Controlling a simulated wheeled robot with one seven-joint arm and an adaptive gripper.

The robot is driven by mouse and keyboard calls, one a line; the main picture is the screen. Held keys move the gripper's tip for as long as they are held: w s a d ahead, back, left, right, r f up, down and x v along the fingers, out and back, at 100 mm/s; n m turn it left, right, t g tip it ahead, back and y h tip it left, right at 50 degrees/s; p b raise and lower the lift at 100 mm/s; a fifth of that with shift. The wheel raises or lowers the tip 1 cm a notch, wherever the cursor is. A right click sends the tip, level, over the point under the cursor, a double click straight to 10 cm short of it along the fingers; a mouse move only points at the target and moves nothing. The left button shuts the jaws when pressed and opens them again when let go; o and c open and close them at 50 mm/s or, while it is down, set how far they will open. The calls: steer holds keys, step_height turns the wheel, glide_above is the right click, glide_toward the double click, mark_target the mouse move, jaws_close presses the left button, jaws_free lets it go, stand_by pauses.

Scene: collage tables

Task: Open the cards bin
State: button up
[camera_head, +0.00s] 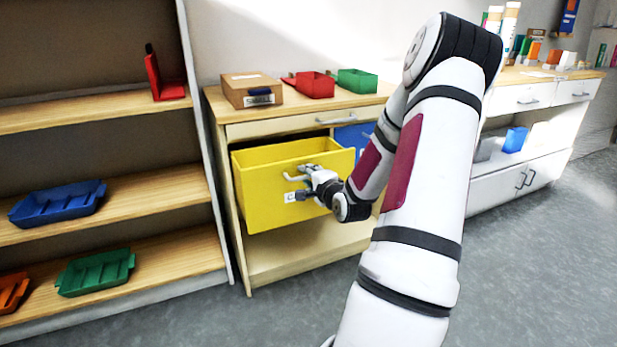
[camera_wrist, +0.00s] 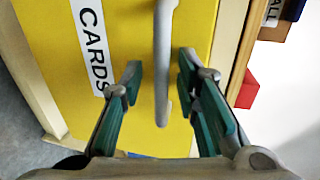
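The yellow cards bin (camera_head: 262,200) stands pulled forward out of the cabinet, with its open top and inside showing in the head view. Its "CARDS" label (camera_wrist: 92,40) is clear in the wrist view, on the yellow front (camera_wrist: 145,110). A grey bar handle (camera_wrist: 163,60) sits on that front. My gripper (camera_head: 305,184) is at the bin's front by the handle. In the wrist view my gripper (camera_wrist: 159,75) is open, with one finger on each side of the handle and gaps visible between. The bin's far right side is partly hidden by my arm.
A blue bin (camera_head: 352,138) sits further back in the cabinet (camera_head: 290,258), right of the yellow one. A cardboard box (camera_head: 250,91), a red bin (camera_head: 315,86) and a green bin (camera_head: 357,81) stand on top. Shelves (camera_head: 150,191) with trays stand at left. Grey floor lies in front.

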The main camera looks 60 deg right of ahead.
steer(key=v, duration=1.2)
stand_by(0.5)
